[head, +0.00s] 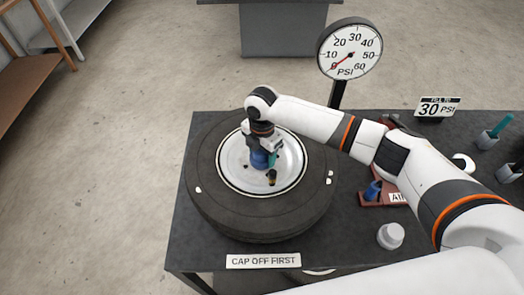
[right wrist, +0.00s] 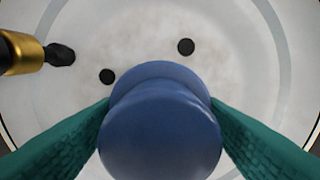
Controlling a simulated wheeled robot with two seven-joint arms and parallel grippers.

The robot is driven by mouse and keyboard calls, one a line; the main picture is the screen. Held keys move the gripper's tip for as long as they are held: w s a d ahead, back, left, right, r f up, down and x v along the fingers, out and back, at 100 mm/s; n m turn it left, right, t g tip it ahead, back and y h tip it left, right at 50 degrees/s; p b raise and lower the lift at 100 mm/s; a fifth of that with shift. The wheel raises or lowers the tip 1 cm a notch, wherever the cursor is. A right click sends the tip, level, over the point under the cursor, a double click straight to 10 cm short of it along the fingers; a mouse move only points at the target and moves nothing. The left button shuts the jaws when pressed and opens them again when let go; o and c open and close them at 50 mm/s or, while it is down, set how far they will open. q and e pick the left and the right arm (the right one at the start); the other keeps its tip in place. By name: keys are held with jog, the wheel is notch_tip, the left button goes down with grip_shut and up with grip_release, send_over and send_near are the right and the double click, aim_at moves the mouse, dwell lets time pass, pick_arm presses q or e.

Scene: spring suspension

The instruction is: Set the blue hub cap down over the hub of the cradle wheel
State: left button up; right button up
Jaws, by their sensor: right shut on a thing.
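The cradle wheel (head: 215,215) is a black tyre lying flat on the dark table, with a white rim disc (head: 235,175) in its middle. The blue hub cap (head: 260,160) is over the middle of the disc, and it fills the lower middle of the right wrist view (right wrist: 160,125). My right gripper (head: 264,157) points down with its teal fingers on both sides of the cap, shut on it. The cap hides the hub beneath, so I cannot tell whether it touches. My left gripper is not in view.
A brass valve stem with a dark tip (right wrist: 28,54) stands on the disc near the cap; it also shows in the head view (head: 271,177). A PSI gauge (head: 350,50) stands behind the wheel. A red holder (head: 372,198), a white knob (head: 390,236) and grey cups (head: 487,141) are at right.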

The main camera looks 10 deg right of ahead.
jog(key=shift+f, duration=0.35)
jog(key=o, duration=1.1)
notch_tip(320, 180, up, 7)
jog(key=p, duration=0.6)
jog(key=shift+p, duration=0.4)
jog(key=shift+s, duration=0.1)
